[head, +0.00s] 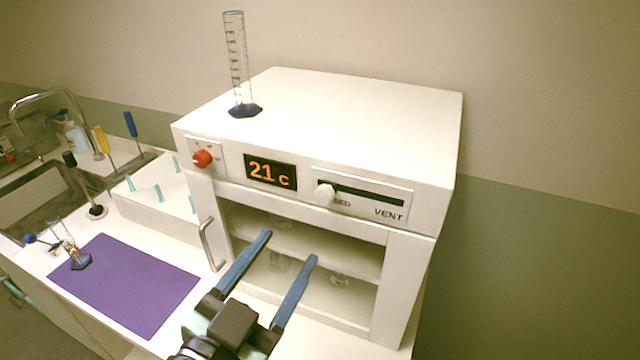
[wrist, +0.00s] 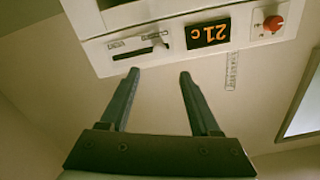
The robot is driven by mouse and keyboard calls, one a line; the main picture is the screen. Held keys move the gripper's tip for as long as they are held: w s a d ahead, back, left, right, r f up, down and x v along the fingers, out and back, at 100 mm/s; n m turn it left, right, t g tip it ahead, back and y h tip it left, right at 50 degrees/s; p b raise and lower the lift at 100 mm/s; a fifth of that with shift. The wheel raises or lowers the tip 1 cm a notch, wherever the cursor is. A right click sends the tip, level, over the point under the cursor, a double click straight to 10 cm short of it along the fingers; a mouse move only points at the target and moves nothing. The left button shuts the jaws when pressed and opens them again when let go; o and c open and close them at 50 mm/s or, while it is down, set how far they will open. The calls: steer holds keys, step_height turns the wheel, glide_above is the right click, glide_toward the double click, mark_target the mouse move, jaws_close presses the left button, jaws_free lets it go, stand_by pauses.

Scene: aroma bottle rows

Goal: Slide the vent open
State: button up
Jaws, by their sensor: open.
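The vent control is a dark horizontal slot in a white plate (head: 385,208) marked VENT, on the front of the white cabinet (head: 365,100). Its round white knob (head: 324,194) sits at the left end of the slot. In the wrist view the picture is upside down, and the knob (wrist: 160,46) shows at the right end of the slot. My gripper (head: 289,245) has blue fingers, spread apart and empty. In the head view it is below the vent plate, in front of the cabinet's open shelves. In the wrist view the fingertips (wrist: 160,73) point toward the panel, with the knob between them, apart from it.
A red dial (head: 202,158) and a display reading 21c (head: 270,173) are left of the vent. A graduated cylinder (head: 238,75) stands on the cabinet top. A door handle (head: 210,244) sticks out at left. A purple mat (head: 130,285) lies on the counter.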

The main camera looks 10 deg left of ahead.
mark_target(323, 198)
steer(key=p+x, duration=0.4)
steer(key=x, duration=0.6)
steer(key=shift+w+d+r+p, duration=0.1)
steer(key=shift+w+r+p, duration=0.05)
steer(key=shift+w+p, duration=0.25)
steer(key=shift+w+d, duration=0.15)
steer(key=shift+w, duration=0.25)
jaws_close()
stand_by(0.5)
